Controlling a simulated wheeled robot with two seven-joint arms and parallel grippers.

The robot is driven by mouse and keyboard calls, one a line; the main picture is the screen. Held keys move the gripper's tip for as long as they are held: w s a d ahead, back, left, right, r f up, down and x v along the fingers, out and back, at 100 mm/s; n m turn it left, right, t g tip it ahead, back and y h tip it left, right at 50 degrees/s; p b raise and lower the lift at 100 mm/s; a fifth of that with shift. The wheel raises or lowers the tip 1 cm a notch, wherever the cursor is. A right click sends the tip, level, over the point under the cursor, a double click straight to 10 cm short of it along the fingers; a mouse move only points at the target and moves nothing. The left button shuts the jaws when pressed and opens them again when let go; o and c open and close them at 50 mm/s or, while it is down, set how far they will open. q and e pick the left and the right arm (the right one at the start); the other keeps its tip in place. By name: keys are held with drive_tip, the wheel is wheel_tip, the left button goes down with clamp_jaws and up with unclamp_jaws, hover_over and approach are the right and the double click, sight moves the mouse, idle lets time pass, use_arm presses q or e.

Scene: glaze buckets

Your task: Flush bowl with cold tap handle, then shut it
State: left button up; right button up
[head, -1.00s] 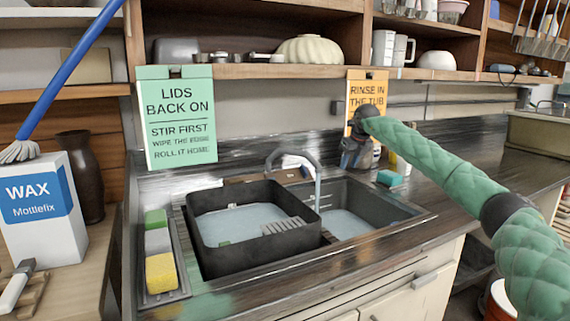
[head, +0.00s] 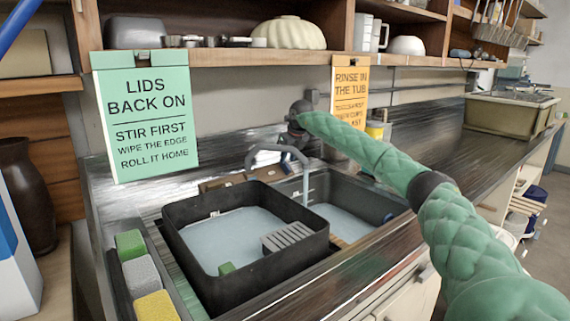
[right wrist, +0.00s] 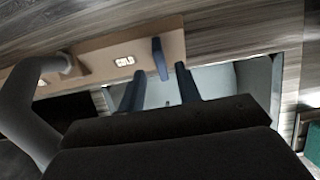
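The grey tap (head: 265,148) arches over the sink, and a pale stream (head: 306,182) falls from its spout. The right sink bowl (head: 345,222) holds pale water. My right gripper (head: 291,148) is behind the tap, small and dark in the head view. In the right wrist view my right gripper (right wrist: 158,75) is open, and a dark blue handle (right wrist: 160,58) shows between its fingertips. I cannot tell whether they touch it. A COLD label (right wrist: 123,61) is left of the handle, and the tap (right wrist: 48,78) is further left. My left gripper is out of view.
A black tub (head: 245,250) of water with a grey rack stands in the left bowl. Sponges (head: 140,272) line the sink's left edge. A green sign (head: 146,112) and an orange sign (head: 349,95) hang from the shelf. The counter to the right is mostly clear.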

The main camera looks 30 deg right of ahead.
sight(286, 164)
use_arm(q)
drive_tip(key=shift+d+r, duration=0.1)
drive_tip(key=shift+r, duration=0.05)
use_arm(e)
drive_tip(key=shift+x, duration=1.8)
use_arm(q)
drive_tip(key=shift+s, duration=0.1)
use_arm(e)
drive_tip(key=shift+c, duration=0.4)
clamp_jaws()
